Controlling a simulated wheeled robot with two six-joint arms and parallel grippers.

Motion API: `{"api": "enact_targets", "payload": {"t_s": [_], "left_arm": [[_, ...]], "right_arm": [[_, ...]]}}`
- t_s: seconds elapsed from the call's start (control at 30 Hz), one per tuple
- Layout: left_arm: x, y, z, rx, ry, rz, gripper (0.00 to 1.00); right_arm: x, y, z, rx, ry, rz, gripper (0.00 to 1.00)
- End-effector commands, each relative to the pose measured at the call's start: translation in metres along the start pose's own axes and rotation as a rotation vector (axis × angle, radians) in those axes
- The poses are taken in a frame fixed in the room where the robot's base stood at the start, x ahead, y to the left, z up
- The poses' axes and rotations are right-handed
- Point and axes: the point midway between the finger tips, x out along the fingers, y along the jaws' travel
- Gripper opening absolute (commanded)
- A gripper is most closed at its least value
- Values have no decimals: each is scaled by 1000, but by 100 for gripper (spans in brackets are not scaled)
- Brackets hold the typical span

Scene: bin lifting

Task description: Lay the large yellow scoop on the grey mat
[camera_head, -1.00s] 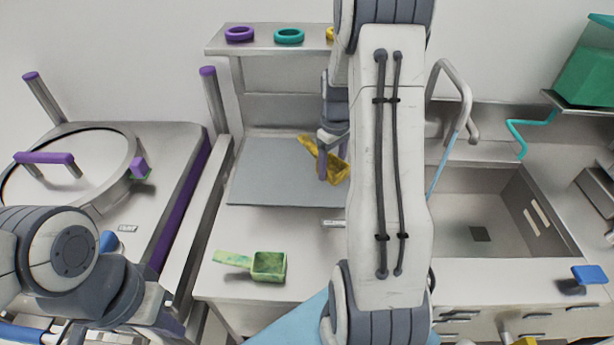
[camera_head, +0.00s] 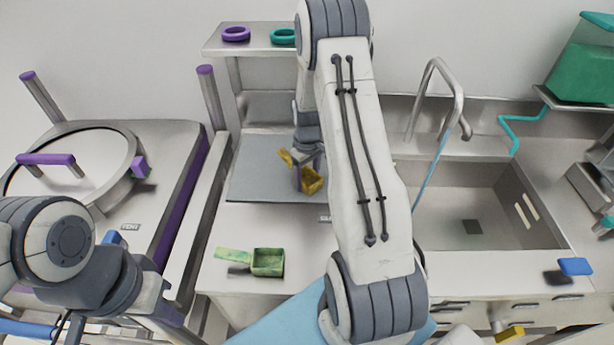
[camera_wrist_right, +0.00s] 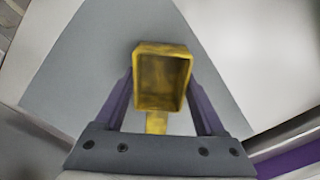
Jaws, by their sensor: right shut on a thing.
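The yellow scoop (camera_head: 312,182) is held in my right gripper (camera_head: 309,170) above the right part of the grey mat (camera_head: 250,180). In the right wrist view the scoop (camera_wrist_right: 162,82) shows its open box-shaped bowl, with the handle running down between the two purple fingers. The grey mat (camera_wrist_right: 90,70) lies behind it there. I cannot tell whether the scoop touches the mat. My left arm (camera_head: 75,260) is at the lower left, and its fingertips are not visible.
A green mottled scoop (camera_head: 266,262) lies on the counter in front of the mat. A shelf (camera_head: 262,48) with purple and teal rings stands behind the mat. A sink (camera_head: 480,210) is at right and a round-lidded vat (camera_head: 90,150) at left.

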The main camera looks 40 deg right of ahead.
Motion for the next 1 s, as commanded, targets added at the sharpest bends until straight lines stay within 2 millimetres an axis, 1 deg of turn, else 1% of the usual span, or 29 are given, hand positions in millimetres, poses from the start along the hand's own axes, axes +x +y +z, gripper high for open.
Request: {"api": "enact_targets", "payload": {"t_s": [0.1, 0.13, 0.17, 0.2, 0.4, 0.5, 0.57, 0.67, 0.9, 1.0], "left_arm": [[3, 0, 0, 0, 0, 0, 0], [2, 0, 0, 0, 0, 0, 0], [2, 0, 0, 0, 0, 0, 0], [2, 0, 0, 0, 0, 0, 0], [2, 0, 0, 0, 0, 0, 0], [-2, 0, 0, 0, 0, 0, 0], [3, 0, 0, 0, 0, 0, 0], [8, -1, 0, 0, 0, 0, 0], [21, -2, 1, 1, 0, 0, 0], [24, -2, 1, 1, 0, 0, 0]], "right_arm": [[4, 0, 0, 0, 0, 0, 15], [3, 0, 0, 0, 0, 0, 84], [3, 0, 0, 0, 0, 0, 95], [3, 0, 0, 0, 0, 0, 100], [2, 0, 0, 0, 0, 0, 100], [-3, 0, 0, 0, 0, 0, 100], [-7, 0, -1, 0, 2, 1, 100], [-23, 1, -1, 0, 5, 3, 100], [-76, 0, -1, 0, 5, 3, 100], [-94, 1, -1, 0, 4, 3, 100]]}}
